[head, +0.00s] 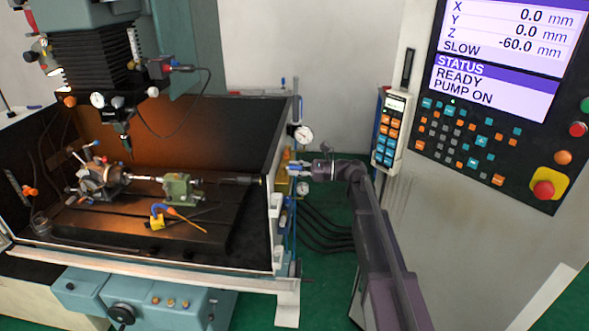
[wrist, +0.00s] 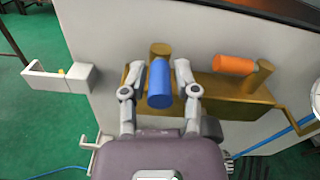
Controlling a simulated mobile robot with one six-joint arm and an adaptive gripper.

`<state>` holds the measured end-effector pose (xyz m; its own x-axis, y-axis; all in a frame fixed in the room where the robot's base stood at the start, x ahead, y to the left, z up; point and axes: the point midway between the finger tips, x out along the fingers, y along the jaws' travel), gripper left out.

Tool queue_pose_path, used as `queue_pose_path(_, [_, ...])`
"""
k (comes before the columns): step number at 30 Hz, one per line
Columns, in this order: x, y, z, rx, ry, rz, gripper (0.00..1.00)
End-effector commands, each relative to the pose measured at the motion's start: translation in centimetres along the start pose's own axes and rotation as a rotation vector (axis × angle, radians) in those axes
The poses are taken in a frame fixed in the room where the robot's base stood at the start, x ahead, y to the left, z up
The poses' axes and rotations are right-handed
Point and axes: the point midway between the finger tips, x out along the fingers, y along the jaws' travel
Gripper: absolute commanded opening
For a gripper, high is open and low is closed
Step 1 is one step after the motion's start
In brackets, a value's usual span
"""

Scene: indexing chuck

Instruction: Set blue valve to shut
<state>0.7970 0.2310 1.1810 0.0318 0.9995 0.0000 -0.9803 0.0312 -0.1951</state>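The blue valve has a blue cylindrical handle (wrist: 159,84) on a brass body (wrist: 160,50), seen in the middle of the wrist view. The handle points down the picture, towards my gripper's palm. My gripper (wrist: 160,74) has one finger on each side of the blue handle, with the handle between the fingertips. The fingers are apart, and only thin gaps show beside the handle; firm contact is not visible.
An orange valve handle (wrist: 233,65) lies sideways just right of the blue one, on the same brass manifold (wrist: 240,108). A white bracket (wrist: 60,77) juts out at left. A pressure gauge (head: 303,134) is above my gripper. A control panel (head: 490,110) stands at right.

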Motion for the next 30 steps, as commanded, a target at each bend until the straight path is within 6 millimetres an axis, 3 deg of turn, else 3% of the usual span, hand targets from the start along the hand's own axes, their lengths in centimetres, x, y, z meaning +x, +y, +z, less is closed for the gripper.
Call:
queue_pose_path(1, [0.0, 0.0, 0.0, 0.0, 0.0, 0.0, 0.1])
queue_pose_path(2, [0.0, 0.0, 0.0, 0.0, 0.0, 0.0, 0.02])
queue_pose_path(3, [0.0, 0.0, 0.0, 0.0, 0.0, 0.0, 0.0])
queue_pose_path(17, [0.0, 0.3, 0.1, 0.0, 0.007, -0.039, 0.0])
queue_pose_path(30, [0.2, 1.5, 0.3, 0.0, 0.054, -0.274, 0.0])
